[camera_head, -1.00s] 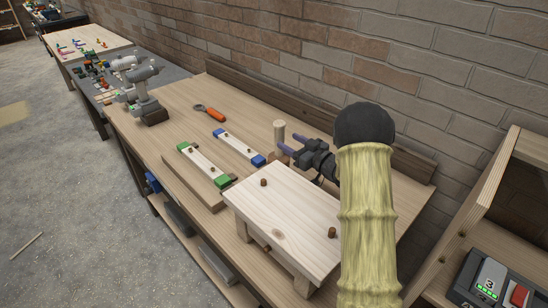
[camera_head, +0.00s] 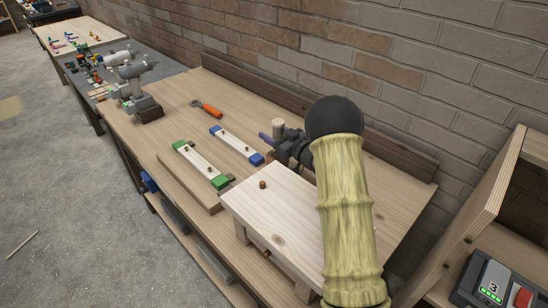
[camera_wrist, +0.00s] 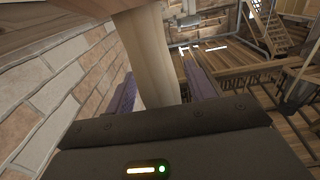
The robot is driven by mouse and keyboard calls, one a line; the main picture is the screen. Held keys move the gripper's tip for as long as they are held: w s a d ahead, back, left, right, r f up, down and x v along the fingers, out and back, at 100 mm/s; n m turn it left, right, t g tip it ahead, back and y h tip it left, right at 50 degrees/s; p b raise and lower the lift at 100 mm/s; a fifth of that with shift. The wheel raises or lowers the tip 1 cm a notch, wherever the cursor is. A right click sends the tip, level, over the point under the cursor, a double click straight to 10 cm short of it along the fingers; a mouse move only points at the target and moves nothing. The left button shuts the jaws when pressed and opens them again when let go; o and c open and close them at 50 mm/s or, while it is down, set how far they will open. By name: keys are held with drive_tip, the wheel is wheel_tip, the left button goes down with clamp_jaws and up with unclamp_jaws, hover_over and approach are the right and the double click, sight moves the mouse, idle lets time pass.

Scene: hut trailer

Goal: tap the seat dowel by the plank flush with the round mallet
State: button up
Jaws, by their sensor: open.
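The stool seat (camera_head: 285,197) is a pale wooden slab on short legs at the bench's front. A brown dowel (camera_head: 262,184) stands proud of its top on the side near the clamped planks. The pale wooden round mallet (camera_head: 279,126) stands upright behind the seat. My gripper (camera_head: 275,141) is at it, with one purple finger showing to its left; the other finger is hidden. In the wrist view, the mallet's handle (camera_wrist: 150,60) rises between the two spread purple fingers, with a wider part at the top edge. I cannot tell whether either finger touches it.
A plank with green ends (camera_head: 200,164) and one with blue ends (camera_head: 236,145) lie left of the seat. An orange-handled tool (camera_head: 211,110) and a grey drill (camera_head: 137,85) are farther left. A brick wall runs behind. My arm covers the seat's right part.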

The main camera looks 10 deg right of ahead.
drive_tip(key=shift+s+r, duration=0.1)
drive_tip(key=shift+s, duration=0.1)
drive_tip(key=shift+w, duration=0.1)
drive_tip(key=shift+w, duration=0.1)
drive_tip(key=c, duration=0.6)
drive_tip(key=shift+a, duration=0.15)
clamp_jaws()
